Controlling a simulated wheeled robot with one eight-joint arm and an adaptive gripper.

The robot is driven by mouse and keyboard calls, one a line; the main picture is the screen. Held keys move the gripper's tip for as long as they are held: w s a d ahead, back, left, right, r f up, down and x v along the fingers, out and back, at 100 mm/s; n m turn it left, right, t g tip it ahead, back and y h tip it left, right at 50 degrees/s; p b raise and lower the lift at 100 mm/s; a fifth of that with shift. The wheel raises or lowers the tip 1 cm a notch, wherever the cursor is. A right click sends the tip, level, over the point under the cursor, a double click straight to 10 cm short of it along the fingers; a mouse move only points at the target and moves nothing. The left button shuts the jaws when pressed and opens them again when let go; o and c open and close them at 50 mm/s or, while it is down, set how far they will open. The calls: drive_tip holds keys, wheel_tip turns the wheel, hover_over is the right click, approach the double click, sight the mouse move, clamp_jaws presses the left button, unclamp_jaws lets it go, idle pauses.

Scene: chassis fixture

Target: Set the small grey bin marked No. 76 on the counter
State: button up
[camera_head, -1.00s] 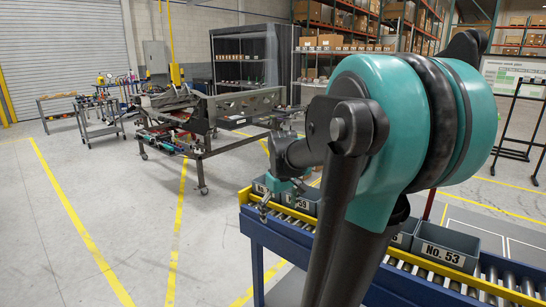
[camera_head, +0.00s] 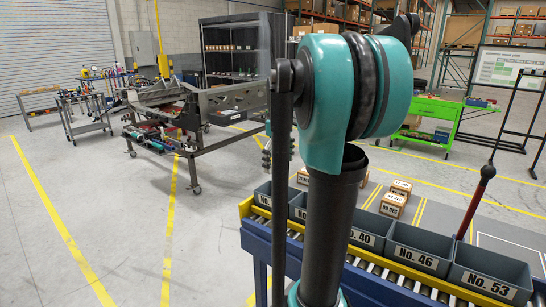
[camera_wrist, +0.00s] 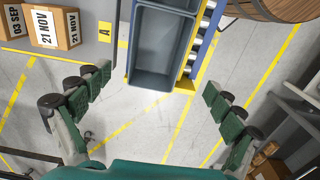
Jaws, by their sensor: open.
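No bin with a readable No. 76 shows in these frames. In the head view a row of grey bins stands on the roller conveyor (camera_head: 375,275). The bin No. 40 (camera_head: 358,238), the bin No. 46 (camera_head: 418,261) and the bin No. 53 (camera_head: 487,285) can be read; bins farther left are partly hidden by my arm. In the wrist view an empty grey bin (camera_wrist: 155,50) lies ahead at the conveyor's end, its label out of sight. My gripper (camera_wrist: 158,82) is open and empty, its green fingers wide apart, one to each side below that bin. I cannot make out the counter.
Small cartons (camera_head: 394,200) are on the floor behind the conveyor; dated boxes (camera_wrist: 55,27) show in the wrist view, with a barrel (camera_wrist: 275,6) upper right. A green cart (camera_head: 430,120) and a chassis stand (camera_head: 200,125) are farther off. Floor at left is clear.

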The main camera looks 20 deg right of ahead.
drive_tip(key=shift+w+f, duration=0.2)
drive_tip(key=shift+f, duration=2.3)
drive_tip(key=shift+w+f, duration=0.2)
drive_tip(key=shift+f, duration=2.3)
drive_tip(key=shift+c, duration=0.6)
